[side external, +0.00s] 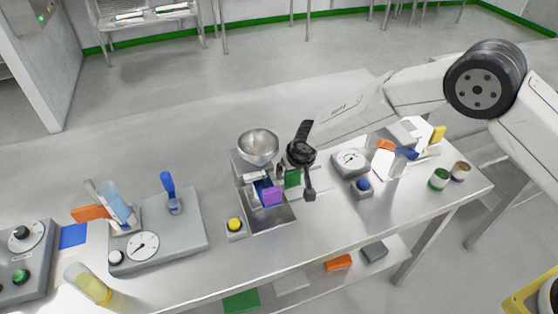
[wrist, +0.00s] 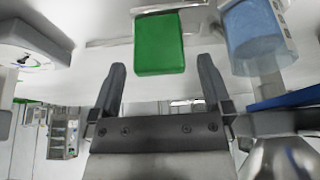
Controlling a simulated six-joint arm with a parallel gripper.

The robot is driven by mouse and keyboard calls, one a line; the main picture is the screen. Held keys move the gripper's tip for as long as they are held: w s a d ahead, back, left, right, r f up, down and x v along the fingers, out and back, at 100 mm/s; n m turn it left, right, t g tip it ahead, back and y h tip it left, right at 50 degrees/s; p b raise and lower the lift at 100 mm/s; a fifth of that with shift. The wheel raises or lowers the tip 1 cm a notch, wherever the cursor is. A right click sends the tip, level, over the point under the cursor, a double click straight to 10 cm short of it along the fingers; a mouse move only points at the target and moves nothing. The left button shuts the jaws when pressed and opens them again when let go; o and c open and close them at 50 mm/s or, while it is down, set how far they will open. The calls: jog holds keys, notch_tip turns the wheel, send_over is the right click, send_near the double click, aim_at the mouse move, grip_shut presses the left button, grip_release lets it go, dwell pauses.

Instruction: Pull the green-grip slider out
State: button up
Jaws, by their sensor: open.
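My gripper (wrist: 161,62) is open, one finger on each side of the green block in the picture. The fingertips overlap its lower part in height, with a gap on both sides. I cannot tell whether they reach around it in depth. Nothing is held. The rest of the slider is hidden.
A dial scale (side external: 350,161) and a blue button (side external: 363,185) stand to the right. A yellow button (side external: 235,225) is at front left.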

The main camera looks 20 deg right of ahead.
jog(key=shift+w+f, duration=0.2)
jog(key=shift+f, duration=0.25)
jog(key=shift+c, duration=0.2)
grip_shut()
